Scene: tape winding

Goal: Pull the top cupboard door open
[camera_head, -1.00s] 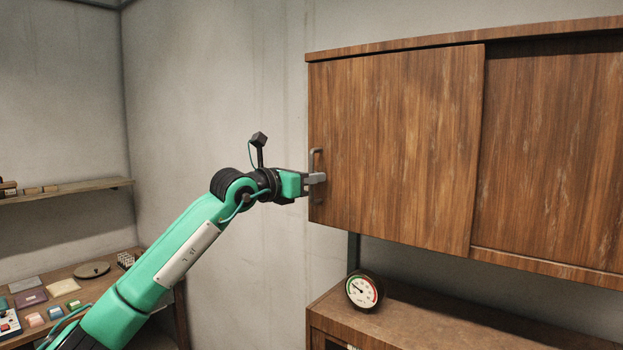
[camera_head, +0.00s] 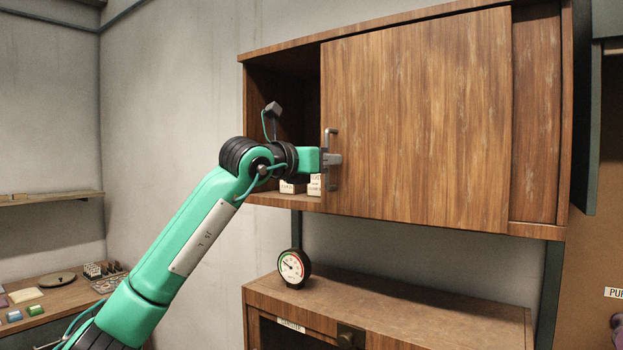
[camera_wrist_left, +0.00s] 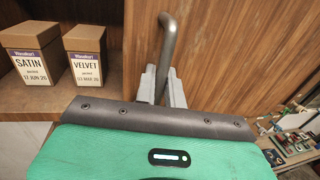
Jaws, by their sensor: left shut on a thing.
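The top cupboard (camera_head: 285,48) hangs on the wall with its sliding wooden door (camera_head: 420,120) partly slid to the right. The left part of the cupboard is open. My left gripper (camera_head: 332,159) is shut on the door's metal handle (camera_head: 332,141) at the door's left edge. In the left wrist view the handle (camera_wrist_left: 168,40) rises between the fingers (camera_wrist_left: 160,85). Two labelled boxes stand inside on the cupboard floor, a SATIN box (camera_wrist_left: 33,55) and a VELVET box (camera_wrist_left: 86,55). My right gripper is not in view.
A round gauge (camera_head: 292,267) is below the cupboard, by the lower wooden cabinet (camera_head: 400,300). A wall shelf (camera_head: 50,198) and a cluttered table (camera_head: 65,295) are at the left. A dark panel (camera_head: 590,110) stands right of the cupboard.

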